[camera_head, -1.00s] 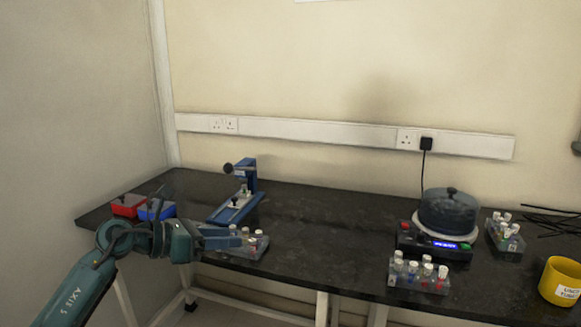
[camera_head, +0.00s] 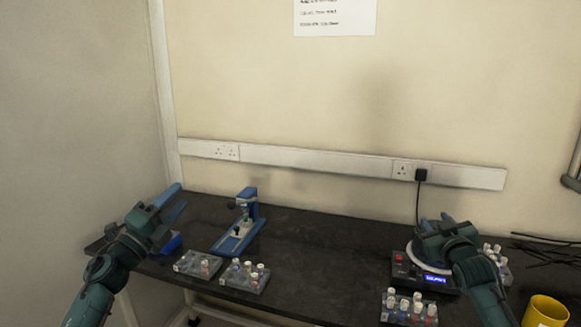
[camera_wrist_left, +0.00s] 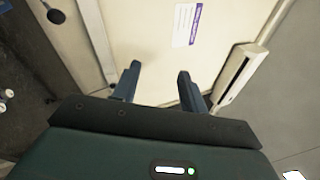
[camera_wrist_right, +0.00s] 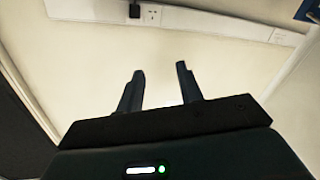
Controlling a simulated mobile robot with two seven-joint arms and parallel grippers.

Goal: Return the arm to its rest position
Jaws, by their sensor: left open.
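My left gripper (camera_head: 176,200) is raised above the left end of the dark bench. Its two fingers are apart and empty, and the left wrist view (camera_wrist_left: 158,72) shows only wall and floor beyond them. My right gripper (camera_head: 434,220) points up in front of the round-lidded device (camera_head: 403,266) on the right and hides most of its lid. Its fingers are also apart and empty in the right wrist view (camera_wrist_right: 160,72), with pale wall and a socket strip beyond them.
Two vial racks (camera_head: 198,264) (camera_head: 245,276) stand at the left front. Another rack (camera_head: 408,310) stands by the device and one more (camera_head: 498,258) behind my right arm. A blue stand (camera_head: 238,232), a blue box (camera_head: 172,243) and a yellow cup (camera_head: 546,311) are also here. The bench middle is clear.

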